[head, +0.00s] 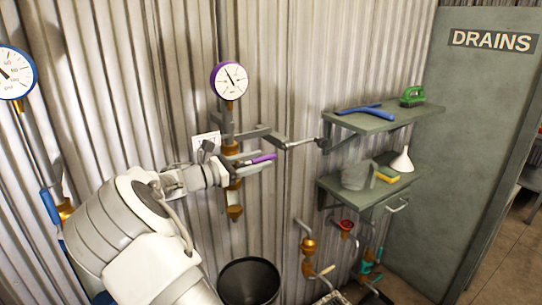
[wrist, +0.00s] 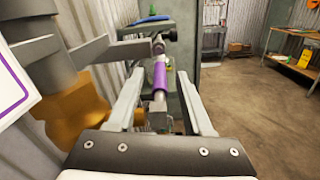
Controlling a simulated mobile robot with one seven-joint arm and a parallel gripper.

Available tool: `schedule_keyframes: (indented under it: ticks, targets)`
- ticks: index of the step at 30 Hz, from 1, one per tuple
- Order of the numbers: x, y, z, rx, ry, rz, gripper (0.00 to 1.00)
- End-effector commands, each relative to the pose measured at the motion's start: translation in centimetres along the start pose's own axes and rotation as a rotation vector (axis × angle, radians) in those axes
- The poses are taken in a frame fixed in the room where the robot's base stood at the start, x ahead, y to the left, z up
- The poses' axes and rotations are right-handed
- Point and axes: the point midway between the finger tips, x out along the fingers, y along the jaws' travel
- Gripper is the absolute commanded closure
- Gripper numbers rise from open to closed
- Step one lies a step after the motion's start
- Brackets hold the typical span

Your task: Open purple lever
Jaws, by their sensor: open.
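The purple lever (head: 264,158) shows as a purple sleeve on a metal rod, beside the brass valve pipe on the corrugated wall. In the wrist view the purple lever (wrist: 160,78) points away from me between my two fingers. My gripper (head: 262,152) is open in front of the wall, with the lever between its jaws. In the wrist view a finger of my gripper (wrist: 160,85) stands on each side of the sleeve, apparently with gaps. Part of the valve body is hidden behind my gripper in the head view.
A purple-rimmed gauge (head: 229,80) is above the valve, and a blue-rimmed gauge (head: 14,73) is at far left. Shelves (head: 385,118) with tools stand at right, beside a DRAINS panel (head: 490,41). A black bin (head: 249,283) stands below. Brass fittings (wrist: 72,108) are close at left in the wrist view.

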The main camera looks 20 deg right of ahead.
Motion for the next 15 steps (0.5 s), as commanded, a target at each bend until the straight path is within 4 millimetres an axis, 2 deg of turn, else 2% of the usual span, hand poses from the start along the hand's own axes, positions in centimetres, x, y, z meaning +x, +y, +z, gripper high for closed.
schedule_keyframes:
  ticks: [3, 6, 15]
  targets:
    - [2.2, -0.1, 0.1, -0.001, -0.001, -0.003, 0.49]
    - [3.4, 0.0, 0.0, -0.001, -0.001, -0.002, 0.49]
    - [4.5, 0.0, 0.0, 0.0, 0.0, 0.001, 0.49]
